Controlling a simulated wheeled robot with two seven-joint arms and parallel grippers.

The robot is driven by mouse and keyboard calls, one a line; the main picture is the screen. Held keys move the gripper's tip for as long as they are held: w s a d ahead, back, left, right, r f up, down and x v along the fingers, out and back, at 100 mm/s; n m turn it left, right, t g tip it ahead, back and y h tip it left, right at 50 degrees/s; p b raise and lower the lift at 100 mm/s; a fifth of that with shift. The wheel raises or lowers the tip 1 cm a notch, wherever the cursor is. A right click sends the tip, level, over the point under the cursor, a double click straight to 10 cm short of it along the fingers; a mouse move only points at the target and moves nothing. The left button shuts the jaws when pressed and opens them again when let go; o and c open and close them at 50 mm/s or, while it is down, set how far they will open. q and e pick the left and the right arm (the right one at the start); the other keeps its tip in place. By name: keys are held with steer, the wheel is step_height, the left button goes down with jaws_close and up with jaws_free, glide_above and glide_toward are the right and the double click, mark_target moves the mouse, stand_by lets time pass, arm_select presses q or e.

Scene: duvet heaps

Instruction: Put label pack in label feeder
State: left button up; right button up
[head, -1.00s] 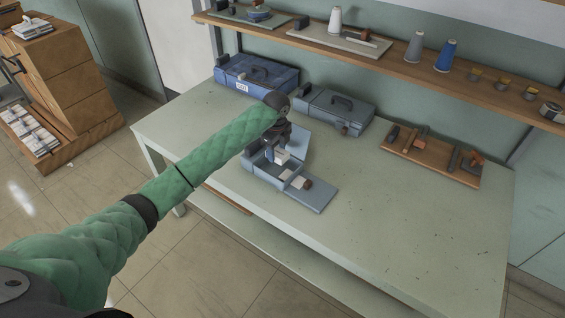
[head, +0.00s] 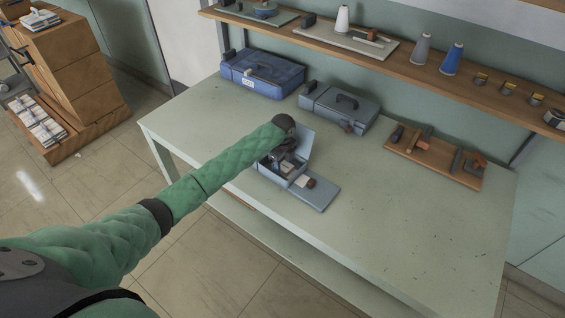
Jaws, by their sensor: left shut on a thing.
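The label feeder (head: 318,194) is a grey-blue open box on the table, with its lid raised at the back and a flat plate at its front right. My left gripper (head: 282,163) reaches down into the open box from above and is shut on the label pack (head: 287,167), a small pale block. The pack sits low, within the box walls, and my gripper hides part of it. I cannot tell whether it touches the box floor. A white piece and a brown knob lie at the plate's inner end. My right gripper is not in view.
A blue case (head: 262,76) and a grey case (head: 339,106) stand behind the feeder. A wooden board with tools (head: 436,157) lies at the right. A shelf (head: 400,61) with thread cones runs above the table. The table's front right (head: 410,235) is clear.

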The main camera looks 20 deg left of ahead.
mark_target(283, 164)
arm_select(q)
steer(key=shift+f, duration=0.2)
steer(key=o, duration=1)
steer(key=shift+c, duration=0.2)
steer(key=shift+o, duration=0.2)
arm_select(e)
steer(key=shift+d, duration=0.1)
arm_select(q)
steer(key=shift+r, duration=0.2)
step_height(283, 164, up, 12)
steer(key=b, duration=0.3)
steer(key=shift+b, duration=0.4)
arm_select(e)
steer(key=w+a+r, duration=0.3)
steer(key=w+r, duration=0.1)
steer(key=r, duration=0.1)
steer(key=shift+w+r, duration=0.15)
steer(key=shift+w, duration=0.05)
